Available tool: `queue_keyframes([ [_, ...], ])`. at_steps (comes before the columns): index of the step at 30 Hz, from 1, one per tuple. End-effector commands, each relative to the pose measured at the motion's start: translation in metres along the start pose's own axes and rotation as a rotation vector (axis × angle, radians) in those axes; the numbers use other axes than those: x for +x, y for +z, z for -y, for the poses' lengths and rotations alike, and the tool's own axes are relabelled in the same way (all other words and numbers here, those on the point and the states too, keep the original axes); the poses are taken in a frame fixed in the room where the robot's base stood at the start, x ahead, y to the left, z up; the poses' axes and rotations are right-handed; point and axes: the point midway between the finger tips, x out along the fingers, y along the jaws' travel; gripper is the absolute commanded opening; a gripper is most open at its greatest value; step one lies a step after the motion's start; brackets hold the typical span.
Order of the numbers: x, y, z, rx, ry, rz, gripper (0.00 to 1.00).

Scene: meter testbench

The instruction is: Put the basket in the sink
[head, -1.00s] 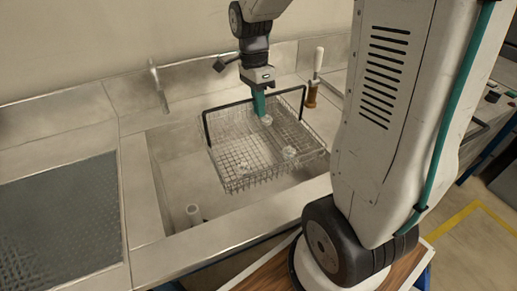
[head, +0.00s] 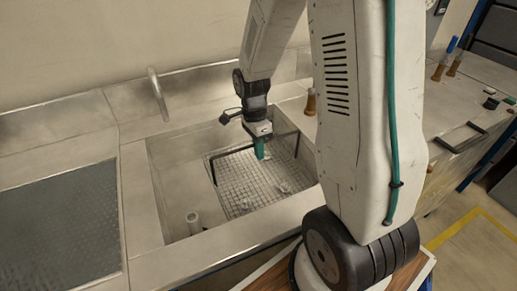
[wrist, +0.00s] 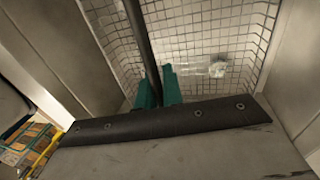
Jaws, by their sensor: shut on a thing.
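The wire basket (head: 240,184) sits low inside the sink (head: 170,180), its mesh below the level of the rim. Its black handle stands up across it. My gripper (head: 260,150) reaches down into the sink with its green fingers shut on the handle. The wrist view shows the green fingers (wrist: 158,88) closed around the dark handle bar (wrist: 143,45), with the basket mesh (wrist: 190,45) beyond. A small clear item (wrist: 218,69) lies in the basket. Whether the basket's underside touches the sink floor is hidden.
A faucet (head: 158,95) stands behind the sink at the left. An upright pipe (head: 193,222) rises in the sink's front left corner. A textured dark panel (head: 60,225) lies left of the sink. Wooden-handled tools (head: 437,72) stand on the right counter.

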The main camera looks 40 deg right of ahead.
Motion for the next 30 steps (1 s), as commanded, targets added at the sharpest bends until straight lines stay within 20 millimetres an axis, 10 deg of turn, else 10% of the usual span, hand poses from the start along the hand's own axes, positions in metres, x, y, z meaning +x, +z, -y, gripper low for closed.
queue_keyframes([
  [4, 0.000, 0.000, 0.000, 0.000, 0.000, 0.000, 0.00],
  [7, 0.000, 0.000, 0.000, 0.000, 0.000, 0.000, 0.30],
  [19, -0.008, 0.000, 0.001, 0.000, -0.002, 0.000, 0.30],
  [30, -0.082, 0.000, 0.001, 0.000, -0.004, 0.000, 0.30],
])
